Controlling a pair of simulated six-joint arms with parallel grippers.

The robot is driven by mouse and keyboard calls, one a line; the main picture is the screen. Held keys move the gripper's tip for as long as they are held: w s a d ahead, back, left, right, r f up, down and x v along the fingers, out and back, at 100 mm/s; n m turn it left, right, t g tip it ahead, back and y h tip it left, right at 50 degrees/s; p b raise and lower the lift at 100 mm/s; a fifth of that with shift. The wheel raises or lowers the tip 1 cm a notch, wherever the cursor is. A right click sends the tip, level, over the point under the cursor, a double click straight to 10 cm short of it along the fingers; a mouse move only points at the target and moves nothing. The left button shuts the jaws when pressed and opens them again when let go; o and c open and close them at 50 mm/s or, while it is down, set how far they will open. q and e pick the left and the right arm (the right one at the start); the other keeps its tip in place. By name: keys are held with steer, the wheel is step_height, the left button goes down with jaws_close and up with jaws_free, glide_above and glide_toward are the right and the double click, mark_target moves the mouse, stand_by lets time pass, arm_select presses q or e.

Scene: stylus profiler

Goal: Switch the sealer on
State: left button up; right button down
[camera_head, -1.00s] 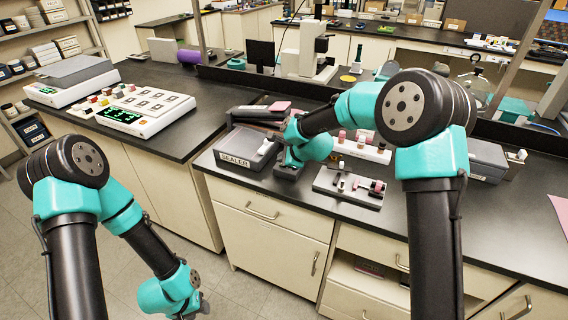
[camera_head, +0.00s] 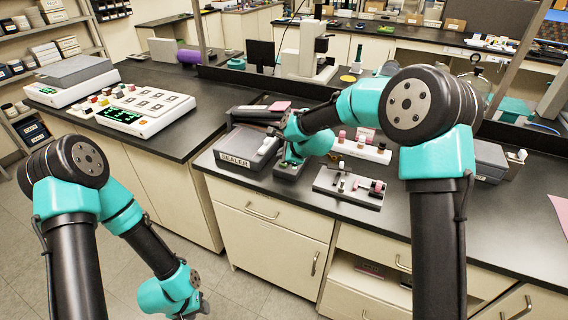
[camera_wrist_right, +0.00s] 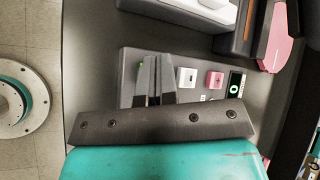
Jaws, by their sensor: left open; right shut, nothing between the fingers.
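The sealer (camera_head: 246,150) is a grey unit with a "SEALER" label on its front, on the dark bench. A small grey control box (camera_head: 287,172) sits just right of it. In the right wrist view, the control panel (camera_wrist_right: 125,62) carries a white key (camera_wrist_right: 187,77), a pink plus key (camera_wrist_right: 215,79) and a small dark display with green marks (camera_wrist_right: 236,84). My right gripper (camera_wrist_right: 154,60) is shut and empty over the panel's left part; a bit of green shows beside its fingertips. I cannot tell whether they touch. My left gripper (camera_head: 199,308) hangs low before the cabinets, away from the bench.
A rack with small pink and dark pieces (camera_head: 350,187) stands right of the control box, with a white block of similar pieces (camera_head: 362,150) behind it. A white keypad device (camera_head: 135,108) stands on the left bench. The bench at the right front is mostly clear.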

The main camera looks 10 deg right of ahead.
steer(key=shift+r, duration=2.55)
steer(key=shift+a, duration=0.1)
